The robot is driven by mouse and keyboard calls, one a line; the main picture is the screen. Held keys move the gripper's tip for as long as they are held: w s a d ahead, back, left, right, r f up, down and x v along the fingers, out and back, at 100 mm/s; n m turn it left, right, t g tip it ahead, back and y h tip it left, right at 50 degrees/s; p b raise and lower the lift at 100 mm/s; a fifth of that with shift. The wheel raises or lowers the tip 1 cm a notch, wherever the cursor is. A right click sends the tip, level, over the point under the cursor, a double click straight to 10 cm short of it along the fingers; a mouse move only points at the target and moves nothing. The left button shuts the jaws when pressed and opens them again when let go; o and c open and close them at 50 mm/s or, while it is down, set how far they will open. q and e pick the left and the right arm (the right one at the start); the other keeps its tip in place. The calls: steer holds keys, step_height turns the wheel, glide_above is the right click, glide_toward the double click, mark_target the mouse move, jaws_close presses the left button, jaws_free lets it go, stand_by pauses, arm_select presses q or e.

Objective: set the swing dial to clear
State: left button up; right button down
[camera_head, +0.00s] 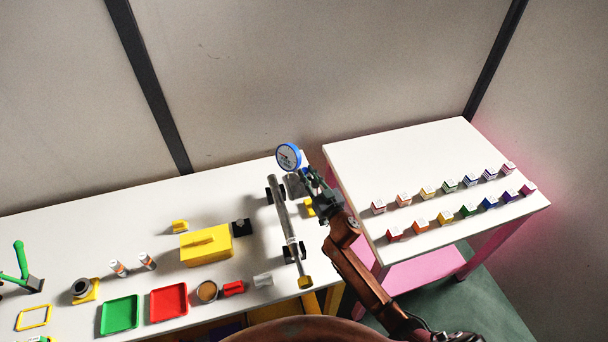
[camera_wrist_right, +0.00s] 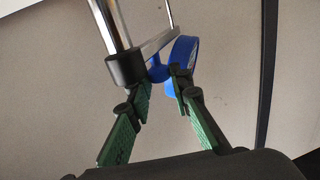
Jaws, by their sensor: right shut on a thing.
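My right gripper (camera_head: 305,178) is at the dial from the right. In the right wrist view its green-padded fingers (camera_wrist_right: 164,85) are shut on the blue dial, one finger overlapping its rim.
A yellow box (camera_head: 206,245), a green tray (camera_head: 120,315), a red tray (camera_head: 168,302) and small parts stand on the bench left of the tube. A white table with a pink frame (camera_head: 375,150) holds two rows of small coloured boxes at right.

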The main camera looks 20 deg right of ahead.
steer(key=shift+r, duration=0.1)
steer(key=c, duration=2.2)
jaws_free()
steer(key=o, duration=0.5)
steer(key=shift+c, duration=0.2)
arm_select(q)
steer(key=shift+s, duration=0.25)
steer(key=shift+a, duration=0.15)
steer(key=shift+w, duration=0.15)
arm_select(e)
steer(key=s+d, duration=0.2)
steer(key=s, duration=1)
steer(key=shift+w, duration=0.1)
